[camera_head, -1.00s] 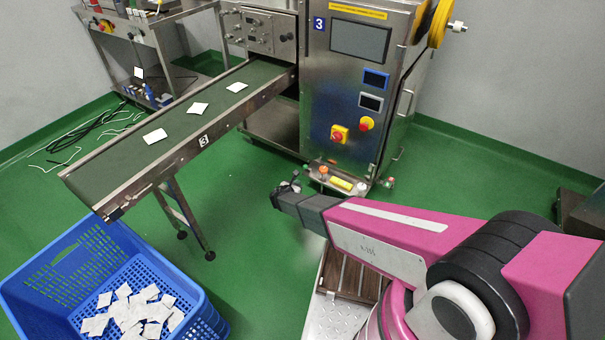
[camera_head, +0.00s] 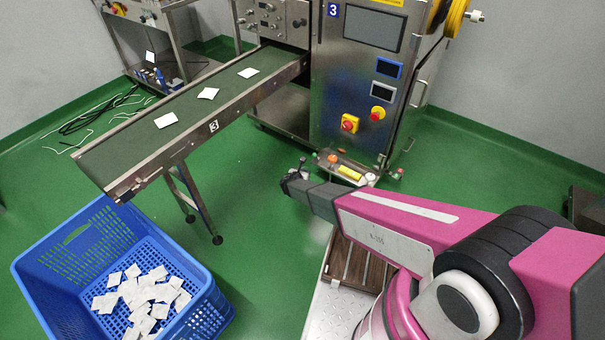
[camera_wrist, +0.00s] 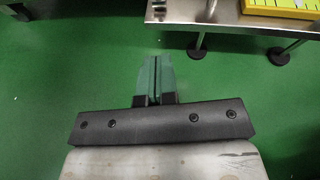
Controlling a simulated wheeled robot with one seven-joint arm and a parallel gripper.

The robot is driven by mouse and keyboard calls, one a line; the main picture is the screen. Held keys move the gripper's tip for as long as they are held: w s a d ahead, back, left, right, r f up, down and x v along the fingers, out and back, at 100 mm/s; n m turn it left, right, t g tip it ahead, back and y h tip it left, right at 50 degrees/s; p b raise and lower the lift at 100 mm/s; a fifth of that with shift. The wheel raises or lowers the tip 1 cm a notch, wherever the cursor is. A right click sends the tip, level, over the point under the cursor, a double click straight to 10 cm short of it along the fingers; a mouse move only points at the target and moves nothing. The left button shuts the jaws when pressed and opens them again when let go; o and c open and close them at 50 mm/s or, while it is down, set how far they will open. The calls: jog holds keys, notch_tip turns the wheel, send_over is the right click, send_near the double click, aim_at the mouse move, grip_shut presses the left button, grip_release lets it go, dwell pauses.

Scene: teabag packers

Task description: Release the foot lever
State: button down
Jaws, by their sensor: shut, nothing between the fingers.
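No foot lever can be made out clearly in either view. My gripper (camera_head: 294,184) hangs low over the green floor, in front of the steel packing machine (camera_head: 340,90) and left of its low shelf in the head view. In the wrist view the two teal fingers of my gripper (camera_wrist: 154,62) are together with nothing between them. They point at bare floor, just short of a steel shelf edge (camera_wrist: 235,15). A small dark part (camera_head: 303,163) stands close to my gripper in the head view; I cannot tell what it is.
A conveyor (camera_head: 140,140) carrying several white teabags reaches left from the machine. A blue crate (camera_head: 45,265) of teabags stands below its end. The low shelf holds a yellow block (camera_head: 349,173). Machine feet (camera_wrist: 279,56) stand on the floor. A wooden-slatted platform (camera_head: 352,262) lies beneath my arm.

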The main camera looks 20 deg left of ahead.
aim_at(315, 155)
jog(key=w+d, duration=0.1)
jog(key=w, duration=0.7)
jog(key=shift+w+d+r+g, duration=0.15)
jog(key=shift+r+g, duration=0.15)
jog(key=shift+g, duration=0.2)
dwell(0.4)
jog(key=shift+w+d+r+g+y, duration=0.15)
jog(key=shift+w+r+g+y, duration=0.45)
jog(key=shift+g, duration=0.5)
jog(key=shift+w+d+r+g, duration=0.25)
jog(key=shift+w+r+g, duration=0.3)
jog(key=shift+w+g, duration=0.4)
jog(key=shift+w+d+r, duration=0.2)
jog(key=shift+w+r, duration=0.05)
jog(key=shift+w, duration=0.25)
jog(key=shift+w+d+r, duration=0.15)
jog(key=shift+w+r, duration=0.05)
jog(key=shift+w, duration=0.25)
jog(key=shift+w+d, duration=0.25)
jog(key=shift+w, duration=0.4)
jog(key=shift+w+d, duration=0.2)
jog(key=shift+w, duration=0.55)
jog(key=shift+r, duration=0.1)
